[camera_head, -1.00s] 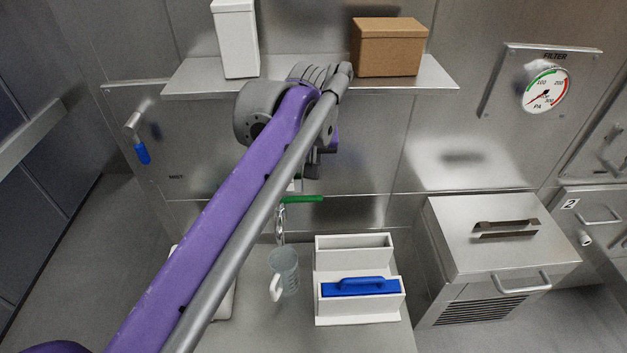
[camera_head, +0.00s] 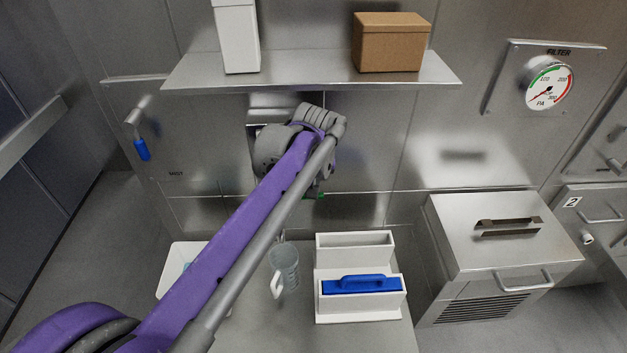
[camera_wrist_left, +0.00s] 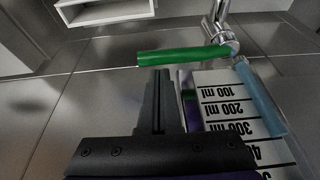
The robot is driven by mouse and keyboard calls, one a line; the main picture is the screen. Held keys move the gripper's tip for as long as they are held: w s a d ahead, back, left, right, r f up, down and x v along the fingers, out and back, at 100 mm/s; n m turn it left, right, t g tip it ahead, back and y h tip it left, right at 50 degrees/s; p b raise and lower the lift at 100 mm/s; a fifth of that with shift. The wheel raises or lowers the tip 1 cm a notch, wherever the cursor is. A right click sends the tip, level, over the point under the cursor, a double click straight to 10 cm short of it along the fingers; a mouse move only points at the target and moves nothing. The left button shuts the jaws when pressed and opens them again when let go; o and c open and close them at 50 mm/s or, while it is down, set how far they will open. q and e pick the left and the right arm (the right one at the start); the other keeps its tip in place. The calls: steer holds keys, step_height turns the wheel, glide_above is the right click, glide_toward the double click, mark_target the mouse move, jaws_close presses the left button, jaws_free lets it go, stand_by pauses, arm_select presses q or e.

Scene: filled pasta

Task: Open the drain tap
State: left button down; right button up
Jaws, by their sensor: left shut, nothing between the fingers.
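The drain tap shows in the left wrist view as a metal fitting (camera_wrist_left: 222,30) with a green lever handle (camera_wrist_left: 185,56) lying nearly level across the picture. In the head view only a small green bit of the handle (camera_head: 320,196) shows beside my arm. My left gripper (camera_wrist_left: 160,75) is shut and empty, its fingertips just below the green handle in the wrist picture. I cannot tell whether they touch it. In the head view my wrist hides most of the tap. A clear measuring jug (camera_head: 285,268) stands below it; its ml scale (camera_wrist_left: 228,108) shows in the wrist view.
A white two-slot holder (camera_head: 354,247) with a blue-handled tool (camera_head: 360,285) stands right of the jug. A white tray (camera_head: 176,262) lies left, partly behind my arm. A shelf (camera_head: 310,75) with two boxes is above. A steel cabinet (camera_head: 490,240) stands right.

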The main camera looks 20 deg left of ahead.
arm_select(q)
steer(key=shift+s+d+m+h, duration=0.3)
steer(key=shift+s+m, duration=0.2)
steer(key=shift+m, duration=0.3)
arm_select(e)
steer(key=shift+r, duration=0.1)
arm_select(q)
steer(key=s+a+m+h+p, duration=0.1)
steer(key=s+m+h+p, duration=0.1)
steer(key=s+m, duration=0.8)
steer(key=shift+a+m+g+h, duration=0.3)
steer(key=shift+m+h, duration=0.6)
steer(key=shift+m, duration=0.1)
arm_select(e)
steer(key=shift+w+r, duration=0.3)
steer(key=shift+r, duration=0.35)
steer(key=shift+w+r, duration=0.25)
steer(key=shift+r, duration=0.4)
arm_select(q)
steer(key=v, duration=1.1)
arm_select(e)
steer(key=shift+w+r, duration=0.15)
steer(key=shift+r, duration=0.2)
arm_select(q)
steer(key=shift+a+f, duration=0.1)
